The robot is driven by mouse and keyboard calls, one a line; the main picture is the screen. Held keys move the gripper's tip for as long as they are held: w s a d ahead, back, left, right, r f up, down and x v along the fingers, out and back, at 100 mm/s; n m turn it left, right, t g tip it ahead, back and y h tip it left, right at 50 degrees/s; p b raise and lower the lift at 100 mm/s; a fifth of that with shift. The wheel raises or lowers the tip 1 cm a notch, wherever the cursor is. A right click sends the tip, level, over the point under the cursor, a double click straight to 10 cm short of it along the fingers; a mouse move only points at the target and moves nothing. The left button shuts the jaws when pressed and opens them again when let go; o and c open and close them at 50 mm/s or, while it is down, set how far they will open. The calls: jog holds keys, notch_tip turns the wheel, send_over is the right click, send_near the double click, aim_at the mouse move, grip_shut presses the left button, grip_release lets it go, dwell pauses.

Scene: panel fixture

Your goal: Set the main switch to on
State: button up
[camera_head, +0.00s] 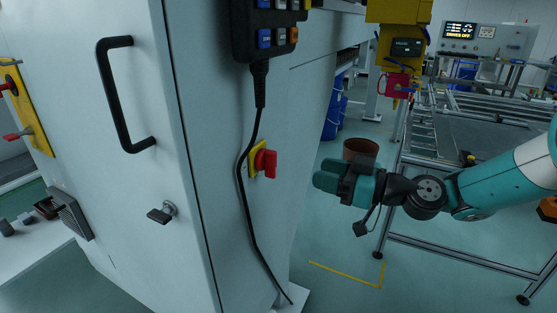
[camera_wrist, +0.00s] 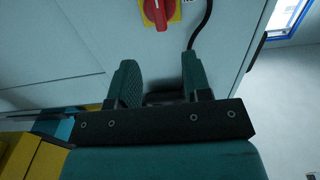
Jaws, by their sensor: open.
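The main switch is a red rotary handle (camera_head: 266,163) on a yellow plate (camera_head: 254,158), mounted on the side of the white cabinet. It also shows at the top of the wrist view as a red handle (camera_wrist: 157,12) on a yellow plate (camera_wrist: 175,10). In that view the handle stands roughly upright, and part of a label beside it is cut off by the frame edge. My gripper (camera_head: 322,182) is to the right of the switch in the head view, apart from it. In the wrist view its two teal fingers (camera_wrist: 160,82) are spread with nothing between them.
A black cable (camera_head: 243,175) hangs from a button pendant (camera_head: 265,25) past the switch. The white cabinet (camera_head: 200,120) has a black door handle (camera_head: 110,95) and a small latch (camera_head: 163,212). A metal frame table (camera_head: 450,257) stands to the right. The floor before the cabinet is open.

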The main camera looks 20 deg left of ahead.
aim_at(276, 161)
jog(key=a, duration=0.3)
jog(key=a+p, duration=0.1)
jog(key=a, duration=0.7)
jog(key=shift+w, duration=0.4)
grip_shut()
